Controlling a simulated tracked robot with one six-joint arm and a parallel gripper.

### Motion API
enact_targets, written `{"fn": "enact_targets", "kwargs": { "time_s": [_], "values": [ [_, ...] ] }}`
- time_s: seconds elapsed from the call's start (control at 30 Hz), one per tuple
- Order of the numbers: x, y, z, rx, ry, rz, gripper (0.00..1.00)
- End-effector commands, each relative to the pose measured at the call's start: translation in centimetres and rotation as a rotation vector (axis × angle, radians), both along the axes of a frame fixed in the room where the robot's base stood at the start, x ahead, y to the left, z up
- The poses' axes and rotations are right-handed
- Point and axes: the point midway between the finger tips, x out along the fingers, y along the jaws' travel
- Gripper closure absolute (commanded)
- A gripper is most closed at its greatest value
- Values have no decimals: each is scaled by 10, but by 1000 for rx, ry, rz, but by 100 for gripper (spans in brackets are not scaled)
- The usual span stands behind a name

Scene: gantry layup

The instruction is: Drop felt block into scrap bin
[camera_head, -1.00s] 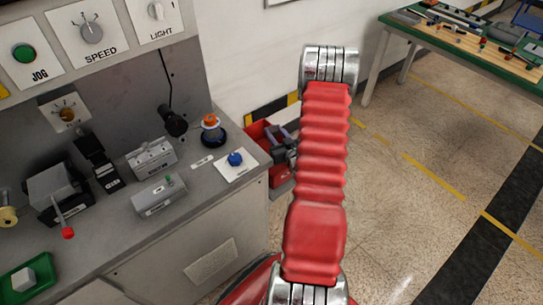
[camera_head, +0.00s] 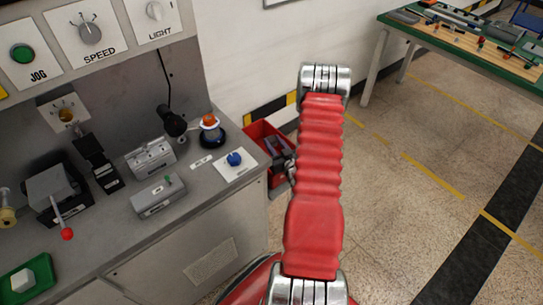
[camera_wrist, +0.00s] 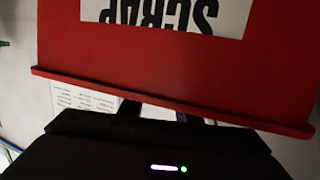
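The red scrap bin (camera_head: 256,134) stands on the floor past the right end of the bench. In the wrist view its red wall (camera_wrist: 150,62) fills the top, with an upside-down SCRAP label (camera_wrist: 165,12). My gripper (camera_head: 281,158) is at the bin, mostly hidden behind my red arm. In the wrist view my dark gripper (camera_wrist: 170,115) shows just below the bin's rim edge, its fingertips hidden. No felt block is clearly identifiable.
The grey bench (camera_head: 218,200) on the left carries switch boxes, a blue knob (camera_head: 234,159) and an orange-topped button (camera_head: 209,121). A white block (camera_head: 23,280) lies on a green tray (camera_head: 45,269). A green-edged worktable (camera_head: 460,50) stands at back right. The floor right is clear.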

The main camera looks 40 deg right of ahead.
Motion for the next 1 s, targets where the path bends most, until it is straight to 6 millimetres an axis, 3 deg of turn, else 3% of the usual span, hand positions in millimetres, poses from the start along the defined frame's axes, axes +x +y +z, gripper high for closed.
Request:
{"fn": "enact_targets", "kwargs": {
  "time_s": [0.3,0.67,1.0],
  "values": [
    [0,0,0,0,0,1,48],
    [-3,2,1,0,0,1,48],
    [-44,16,6,2,1,-2,48]
  ]
}}
